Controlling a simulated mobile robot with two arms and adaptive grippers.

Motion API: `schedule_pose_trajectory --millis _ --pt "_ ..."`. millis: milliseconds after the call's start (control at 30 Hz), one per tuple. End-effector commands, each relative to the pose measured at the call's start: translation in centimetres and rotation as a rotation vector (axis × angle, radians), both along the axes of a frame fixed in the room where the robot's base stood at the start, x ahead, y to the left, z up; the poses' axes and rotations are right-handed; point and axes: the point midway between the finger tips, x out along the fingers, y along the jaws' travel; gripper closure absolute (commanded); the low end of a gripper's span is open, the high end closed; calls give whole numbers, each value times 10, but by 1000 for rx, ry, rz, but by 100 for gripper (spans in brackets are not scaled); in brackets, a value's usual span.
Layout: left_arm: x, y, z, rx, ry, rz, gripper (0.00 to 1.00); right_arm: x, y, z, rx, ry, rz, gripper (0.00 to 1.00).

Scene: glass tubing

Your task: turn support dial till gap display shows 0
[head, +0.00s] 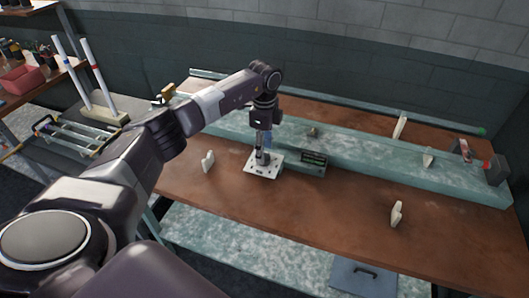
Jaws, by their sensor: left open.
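A small light metal plate (252,168) with dark spots lies on the brown bench near the middle of the head view. My left gripper (262,157) points down over this plate, with its fingers open. The fingers cover the plate's middle, so I cannot make out the dial or whether they touch it. A grey-green box with a dark display window (314,158) stands just right of the plate. Its reading is too small to tell. My right gripper is not in view.
A long pale green stone-like beam (385,164) runs behind the plate and box. Cream supports stand on the bench, one left of the plate (208,162) and one at right (396,214). A dark block (496,169) sits at the beam's right end. The front right bench is mostly clear.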

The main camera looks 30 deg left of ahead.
Motion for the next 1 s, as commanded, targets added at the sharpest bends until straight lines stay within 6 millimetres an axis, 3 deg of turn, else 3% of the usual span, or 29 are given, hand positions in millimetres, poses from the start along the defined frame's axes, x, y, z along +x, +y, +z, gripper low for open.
schedule_pose_trajectory --millis 200,533,900,1000 --pt "0 -1 -23 -1 0 -2 53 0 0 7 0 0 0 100" --pt "0 -1 -28 -1 -1 -3 54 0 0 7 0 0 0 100" --pt "0 -1 -27 -2 -1 -3 95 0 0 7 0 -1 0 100" --pt "0 -1 -27 -2 -1 -4 95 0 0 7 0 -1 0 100"
